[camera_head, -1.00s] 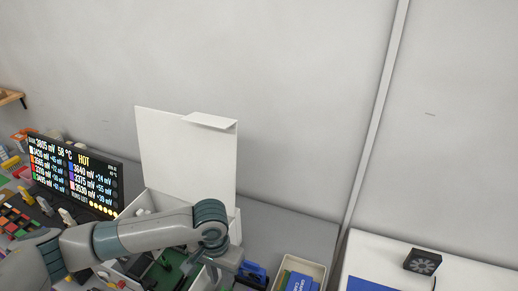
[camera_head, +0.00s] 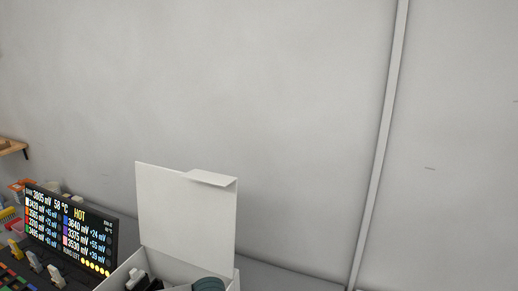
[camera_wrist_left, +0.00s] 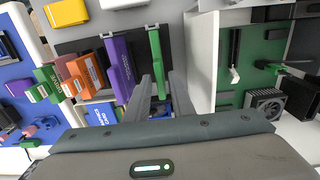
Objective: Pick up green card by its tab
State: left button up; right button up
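In the left wrist view, the green card (camera_wrist_left: 155,55) is a narrow upright strip in a dark slotted rack, to the right of a purple card (camera_wrist_left: 119,68). The two fingers of my left gripper (camera_wrist_left: 163,85) are apart, with the lower end of the green card seen between them. I cannot tell whether either finger touches it. Which part is its tab is unclear. In the head view only a dark round joint of my arm shows at the bottom edge. My right gripper is in neither view.
Orange cards (camera_wrist_left: 84,75) and other coloured cards stand left of the purple one. An open white box (camera_wrist_left: 202,60) with a green board (camera_wrist_left: 262,50) and a fan (camera_wrist_left: 265,103) is close on the right. The head view shows its raised lid (camera_head: 187,215) and a display (camera_head: 68,235).

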pick_arm(q)
grip_shut()
jog(key=shift+r+p, duration=0.8)
jog(key=shift+p, duration=0.45)
dwell(0.4)
notch_tip(320, 180, up, 6)
jog(key=p, duration=0.7)
jog(key=shift+r, duration=2.7)
jog(key=shift+s, duration=0.1)
